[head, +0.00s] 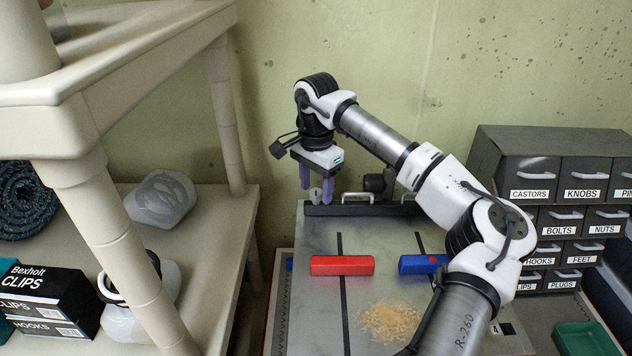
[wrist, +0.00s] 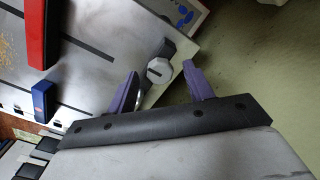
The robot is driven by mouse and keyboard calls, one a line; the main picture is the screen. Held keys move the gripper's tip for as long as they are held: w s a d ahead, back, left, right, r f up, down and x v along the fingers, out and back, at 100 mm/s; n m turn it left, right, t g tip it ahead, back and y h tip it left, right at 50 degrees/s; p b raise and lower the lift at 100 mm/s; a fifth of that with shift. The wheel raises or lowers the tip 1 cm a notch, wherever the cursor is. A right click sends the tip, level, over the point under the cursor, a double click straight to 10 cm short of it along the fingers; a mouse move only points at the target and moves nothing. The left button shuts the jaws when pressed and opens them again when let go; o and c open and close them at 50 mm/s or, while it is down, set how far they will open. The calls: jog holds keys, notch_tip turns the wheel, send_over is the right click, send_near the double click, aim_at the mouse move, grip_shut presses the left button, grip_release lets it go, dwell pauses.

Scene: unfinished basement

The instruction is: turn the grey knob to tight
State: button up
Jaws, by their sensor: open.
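The grey knob (wrist: 159,70) is a pale, faceted round knob near the edge of a grey metal plate (wrist: 100,50), with a dark piece beside it. In the wrist view it lies between the two purple fingers of my gripper (wrist: 161,72), with space visible on both sides. In the head view the knob (head: 315,195) shows small at the plate's back left corner, partly hidden by the fingers. My gripper (head: 316,190) points down there, open and holding nothing. I cannot tell how far down the fingers reach around the knob, and no tight marking is readable.
A red block (head: 342,265) and a blue block (head: 422,264) lie on the plate, with wood shavings (head: 390,322) in front. Metal handles and a black knob (head: 375,183) stand along the back. A shelf (head: 230,120) rises at left; a labelled drawer cabinet (head: 500,150) stands right.

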jog(key=shift+f, duration=0.25)
jog(key=c, duration=1)
jog(key=shift+o, duration=0.2)
